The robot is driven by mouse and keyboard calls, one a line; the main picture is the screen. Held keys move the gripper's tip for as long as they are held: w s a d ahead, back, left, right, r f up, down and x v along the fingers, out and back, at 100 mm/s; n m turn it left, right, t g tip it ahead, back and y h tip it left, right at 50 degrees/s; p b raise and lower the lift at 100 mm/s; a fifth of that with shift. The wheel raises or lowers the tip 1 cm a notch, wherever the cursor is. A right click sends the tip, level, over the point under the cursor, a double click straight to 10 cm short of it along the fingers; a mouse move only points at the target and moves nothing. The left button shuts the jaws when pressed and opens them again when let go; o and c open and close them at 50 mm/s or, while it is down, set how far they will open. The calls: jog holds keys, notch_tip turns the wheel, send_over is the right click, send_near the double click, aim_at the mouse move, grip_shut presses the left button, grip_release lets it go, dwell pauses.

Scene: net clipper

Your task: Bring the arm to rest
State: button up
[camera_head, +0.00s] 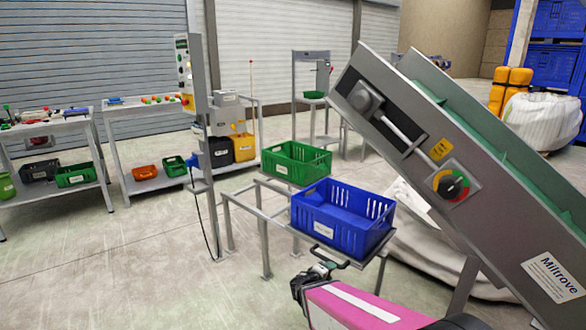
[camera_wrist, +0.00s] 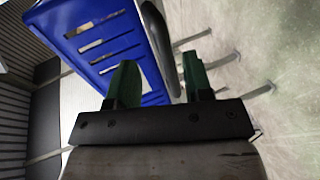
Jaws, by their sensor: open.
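My gripper (camera_head: 318,271) is at the lower middle of the head view, just in front of the metal stand and below the front of the blue crate (camera_head: 343,224). The blue crate also shows in the wrist view (camera_wrist: 95,40), close beyond the left finger. I cannot tell whether the finger touches it. My pink arm link extends from the gripper to the bottom edge of the head view.
A green crate (camera_head: 297,163) stands behind the blue one on the metal stand (camera_head: 266,225). A grey inclined conveyor (camera_head: 470,190) fills the right side. A control post (camera_head: 198,120) and tables (camera_head: 140,110) stand to the left. The floor at front left (camera_head: 110,270) is clear.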

jog(key=s+d+r+m+g+y, duration=0.1)
jog(key=s+d+m+g+y, duration=0.35)
jog(key=d+m+g, duration=0.35)
jog(key=a+r+g+y, duration=0.1)
jog(key=a+r+y, duration=0.1)
jog(key=s+a+r+g+y, duration=0.1)
jog(key=a+r+y, duration=0.1)
jog(key=y, duration=0.1)
jog(key=shift+s+m+g, duration=0.2)
jog(key=shift+m+g, duration=0.2)
